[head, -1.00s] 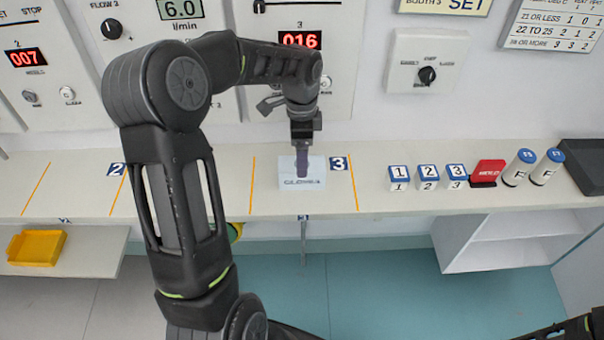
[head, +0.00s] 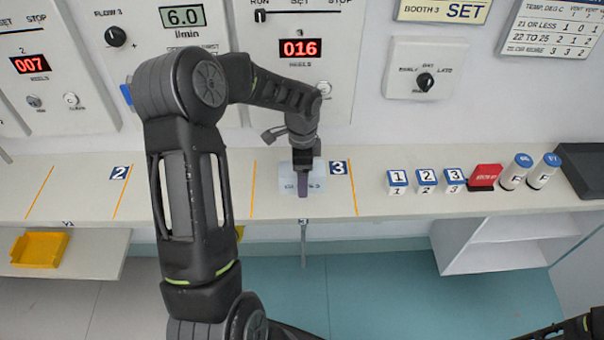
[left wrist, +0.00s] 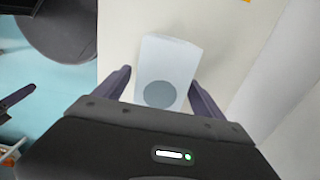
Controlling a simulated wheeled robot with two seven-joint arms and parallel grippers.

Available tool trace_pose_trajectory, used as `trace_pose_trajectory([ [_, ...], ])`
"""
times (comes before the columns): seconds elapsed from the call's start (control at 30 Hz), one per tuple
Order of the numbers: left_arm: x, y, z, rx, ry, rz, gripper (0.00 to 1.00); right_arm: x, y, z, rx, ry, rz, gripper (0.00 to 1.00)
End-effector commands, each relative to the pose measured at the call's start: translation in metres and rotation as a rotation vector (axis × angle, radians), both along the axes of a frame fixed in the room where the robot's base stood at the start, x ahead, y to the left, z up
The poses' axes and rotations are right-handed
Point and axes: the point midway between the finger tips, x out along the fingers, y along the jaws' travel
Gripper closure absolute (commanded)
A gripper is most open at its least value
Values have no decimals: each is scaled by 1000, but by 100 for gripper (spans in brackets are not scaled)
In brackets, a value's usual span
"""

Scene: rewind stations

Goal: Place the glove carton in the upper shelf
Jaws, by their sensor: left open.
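The glove carton (head: 287,183) is a small pale box with a partly covered label, on the bench beside the blue 3 marker. In the left wrist view the carton (left wrist: 172,55) shows a grey disc and lies between the two purple fingers. My left gripper (head: 303,192) points down at the carton; its fingers are open, one on each side (left wrist: 160,88). I cannot tell whether they touch it. A white shelf unit (head: 458,243) with an upper and a lower space stands below the bench at right. A purple finger-like part at the wrist view's left edge may be my right gripper (left wrist: 17,98).
Numbered blocks (head: 426,182), a red block (head: 486,177) and two blue-capped cylinders (head: 516,171) stand on the bench to the right. A dark tray (head: 590,170) is at the far right. A yellow tray (head: 40,249) sits on a lower shelf at left. Wall panels stand behind the bench.

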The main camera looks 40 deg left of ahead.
Motion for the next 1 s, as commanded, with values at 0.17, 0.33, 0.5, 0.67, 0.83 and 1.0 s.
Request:
trace_pose_trajectory([
  [0.17, 0, 0, -11, 1, -1, 0, 20, 0, 0, 2, -1, 1, -1, 64],
  [0.33, 0, 0, -11, 1, -1, 1, 20, 0, 0, 1, -1, 1, -1, 64],
  [0.5, 0, 0, -10, 1, -1, 0, 20, 0, 0, 1, -1, 1, -1, 64],
  [0.67, 0, 0, -10, 1, -1, 0, 20, 0, 0, 1, -1, 1, -1, 64],
  [0.83, 0, 0, -10, 1, -1, 0, 31, 0, 0, 1, -1, 1, -1, 64],
  [1.0, 0, 0, -10, 1, -1, 0, 45, 0, 0, 1, -1, 1, -1, 64],
])
